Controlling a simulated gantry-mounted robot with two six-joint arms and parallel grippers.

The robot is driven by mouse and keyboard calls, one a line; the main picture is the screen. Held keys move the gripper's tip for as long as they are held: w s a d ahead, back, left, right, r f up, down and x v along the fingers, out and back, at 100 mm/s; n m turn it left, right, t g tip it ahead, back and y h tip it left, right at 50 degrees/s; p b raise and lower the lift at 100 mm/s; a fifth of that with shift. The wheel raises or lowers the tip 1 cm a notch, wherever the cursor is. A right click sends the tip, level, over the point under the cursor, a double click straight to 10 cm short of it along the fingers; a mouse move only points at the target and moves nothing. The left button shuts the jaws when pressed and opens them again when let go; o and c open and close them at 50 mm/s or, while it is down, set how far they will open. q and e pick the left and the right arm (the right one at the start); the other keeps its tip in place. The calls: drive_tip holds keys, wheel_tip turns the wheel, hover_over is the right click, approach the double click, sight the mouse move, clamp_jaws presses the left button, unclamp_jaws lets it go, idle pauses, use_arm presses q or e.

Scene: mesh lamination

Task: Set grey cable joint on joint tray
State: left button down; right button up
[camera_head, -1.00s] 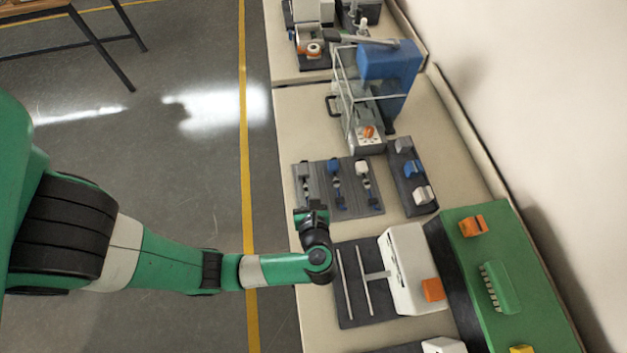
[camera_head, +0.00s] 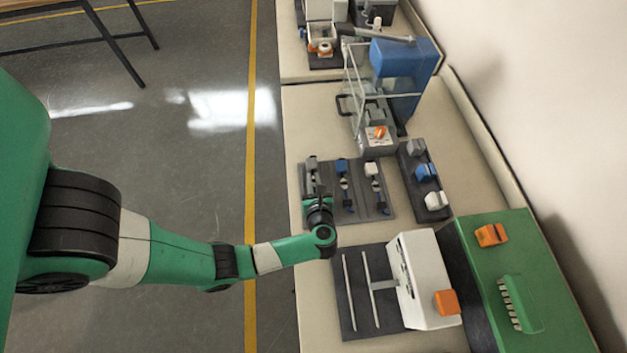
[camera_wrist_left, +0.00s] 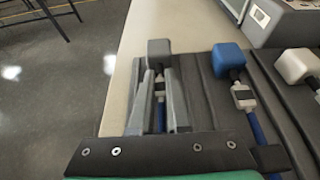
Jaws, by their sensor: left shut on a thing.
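The ridged grey joint tray (camera_head: 375,207) lies on the bench in the head view and holds three cable joints in a row. My left gripper (camera_wrist_left: 158,103) is over its left slot in the wrist view, shut on the grey cable joint (camera_wrist_left: 158,84). The joint's grey end block (camera_wrist_left: 158,47) shows beyond the fingertips, and a blue part lies between the fingers. I cannot tell whether the joint touches the tray. In the head view the left gripper (camera_head: 318,210) covers the lower part of that slot. My right gripper is not in view.
A blue-ended joint (camera_wrist_left: 229,60) and a white-ended joint (camera_wrist_left: 297,66) sit to the right. A dark tray (camera_head: 411,197) with grey, blue and white blocks stands beside. A white device (camera_head: 425,275) is nearer; a blue-framed machine (camera_head: 405,72) stands farther back.

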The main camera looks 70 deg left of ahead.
use_arm(q)
drive_tip(key=shift+f, duration=0.2)
drive_tip(key=c, duration=0.9)
unclamp_jaws()
drive_tip(key=shift+r, duration=0.15)
drive_tip(key=shift+d+r, duration=0.25)
drive_tip(key=p+v, duration=0.1)
drive_tip(key=v, duration=1)
drive_tip(key=shift+s+d+p, duration=0.1)
drive_tip(key=shift+d+p, duration=0.15)
drive_tip(key=shift+p, duration=0.15)
